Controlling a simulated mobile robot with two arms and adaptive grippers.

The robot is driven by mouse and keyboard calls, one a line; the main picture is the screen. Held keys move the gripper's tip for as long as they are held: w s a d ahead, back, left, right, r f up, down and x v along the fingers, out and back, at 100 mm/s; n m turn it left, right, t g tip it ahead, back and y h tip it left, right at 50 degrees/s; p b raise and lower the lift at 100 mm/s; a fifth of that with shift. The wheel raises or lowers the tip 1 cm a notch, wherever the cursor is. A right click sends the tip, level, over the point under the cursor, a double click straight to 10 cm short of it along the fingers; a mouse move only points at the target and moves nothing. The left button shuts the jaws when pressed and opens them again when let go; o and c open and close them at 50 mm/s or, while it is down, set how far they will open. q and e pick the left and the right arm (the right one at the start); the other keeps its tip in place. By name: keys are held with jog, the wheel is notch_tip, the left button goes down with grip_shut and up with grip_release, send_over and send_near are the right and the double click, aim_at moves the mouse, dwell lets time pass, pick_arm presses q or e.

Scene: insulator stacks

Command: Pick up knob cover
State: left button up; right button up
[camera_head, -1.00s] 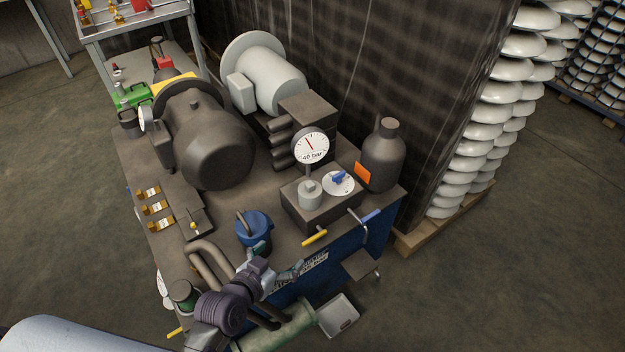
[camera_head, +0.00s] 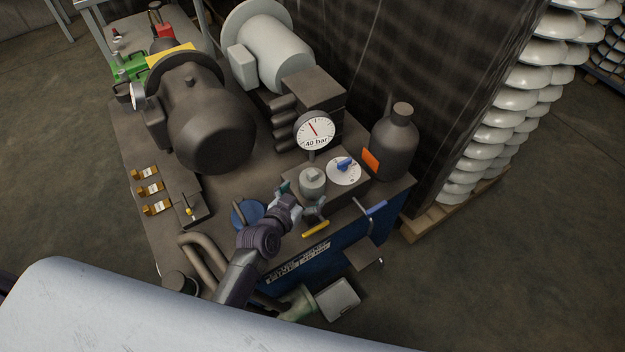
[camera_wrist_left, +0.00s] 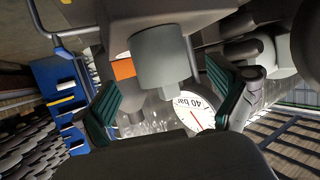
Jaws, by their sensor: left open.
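A grey cylindrical cap with a small raised grip on top, which looks like the knob cover (camera_head: 312,183), sits on the dark block below the pressure gauge. It also shows in the left wrist view as a plain grey cylinder (camera_wrist_left: 162,62). My left gripper (camera_head: 302,198) is open at the near side of the cap, one finger towards each side. In the left wrist view the two green-padded fingers (camera_wrist_left: 163,82) stand apart on either side of the cylinder, with gaps showing. My right gripper is in neither view.
A white dial with a blue knob (camera_head: 344,164) is right of the cap. The pressure gauge (camera_head: 315,131) stands behind it. A yellow lever (camera_head: 316,229) is in front. A dark bottle (camera_head: 394,141) is at the right and a blue lidded cup (camera_head: 246,213) at the left.

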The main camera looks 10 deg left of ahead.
aim_at(312, 183)
pick_arm(q)
jog(key=x, duration=0.4)
jog(key=shift+w+r, duration=0.1)
jog(key=shift+r, duration=0.05)
jog(key=shift+w, duration=0.3)
jog(key=shift+w+d, duration=0.1)
jog(key=c, duration=1.3)
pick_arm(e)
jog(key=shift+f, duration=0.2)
